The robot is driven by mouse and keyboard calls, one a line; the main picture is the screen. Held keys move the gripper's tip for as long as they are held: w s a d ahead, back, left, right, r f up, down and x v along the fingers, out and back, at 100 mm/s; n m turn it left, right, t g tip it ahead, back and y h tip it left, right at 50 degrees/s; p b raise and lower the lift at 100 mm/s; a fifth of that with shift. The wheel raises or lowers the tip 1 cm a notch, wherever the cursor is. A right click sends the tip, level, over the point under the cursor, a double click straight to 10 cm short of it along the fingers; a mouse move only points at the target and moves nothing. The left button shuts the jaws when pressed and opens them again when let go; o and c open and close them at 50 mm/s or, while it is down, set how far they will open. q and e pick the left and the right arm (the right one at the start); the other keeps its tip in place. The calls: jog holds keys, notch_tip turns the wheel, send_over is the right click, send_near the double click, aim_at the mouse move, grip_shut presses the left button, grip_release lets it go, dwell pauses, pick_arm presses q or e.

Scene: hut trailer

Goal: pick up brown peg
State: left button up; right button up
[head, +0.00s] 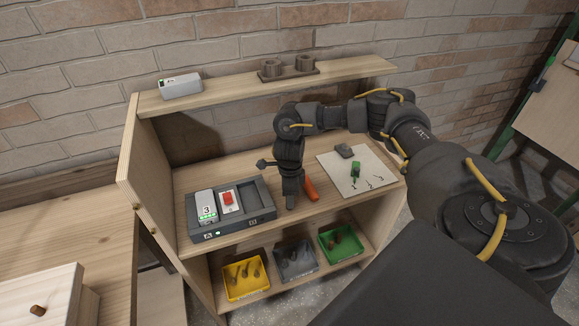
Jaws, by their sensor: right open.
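A small brown peg-like piece (38,309) sits on the pale wooden block (65,283) at the lower left; I cannot tell whether it is loose or fixed there. Small dull brownish pieces also lie in the yellow bin (246,290), too small to tell apart. My right gripper (291,203) points down over the workbench's middle, between the grey tray and an orange object (311,189). It is open, with nothing visible between its fingers. It is far to the right of the wooden block. My left gripper is out of view.
The grey tray (266,217) holds a white device and a red-buttoned box. A white sheet (368,187) carries a green tool and small parts. Grey (306,277) and green (356,253) bins stand below. The upper shelf (222,92) overhangs the bench.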

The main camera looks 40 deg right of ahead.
jog(key=f, duration=0.2)
jog(key=f+p, duration=0.1)
jog(key=shift+w+d+f, duration=0.15)
jog(key=shift+w+f, duration=0.05)
jog(key=shift+w, duration=0.05)
jog(key=shift+f, duration=0.2)
grip_shut()
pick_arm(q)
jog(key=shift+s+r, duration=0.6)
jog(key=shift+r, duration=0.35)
pick_arm(e)
jog(key=shift+r, duration=0.1)
